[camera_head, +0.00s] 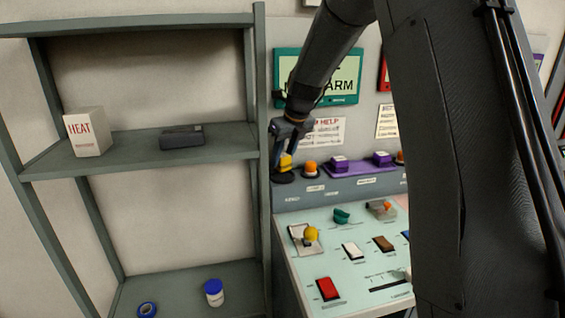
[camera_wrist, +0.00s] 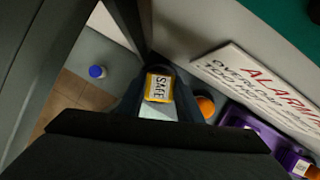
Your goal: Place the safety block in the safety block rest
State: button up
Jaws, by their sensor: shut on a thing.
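My gripper (camera_head: 284,152) is shut on the yellow safety block (camera_head: 286,162), at the left end of the console's back ledge. In the wrist view the block (camera_wrist: 158,88) shows its white "SAFE" label between my fingers. A dark round base (camera_head: 283,178), which looks like the safety block rest, sits on the ledge directly below the block. The block is over this base; I cannot tell whether it touches it. In the wrist view the block and fingers hide most of the base.
An orange lamp (camera_head: 310,168) stands close to the right of the block, then a purple tray (camera_head: 358,168) with purple blocks. A shelf post (camera_head: 263,120) rises close on the left. The sloped console panel (camera_head: 340,270) with switches lies in front. An alarm sign (camera_head: 345,75) hangs behind.

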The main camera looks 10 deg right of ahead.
jog(key=shift+f, duration=0.8)
jog(key=shift+w+f+p, duration=0.2)
jog(key=shift+f+p, duration=0.25)
jog(key=shift+p, duration=0.15)
jog(key=shift+f, duration=0.2)
jog(key=o, duration=1.1)
jog(key=shift+c, duration=0.2)
jog(key=shift+s+d+r, duration=0.1)
jog(key=shift+r, duration=0.5)
jog(key=b+v, duration=0.2)
jog(key=v, duration=0.9)
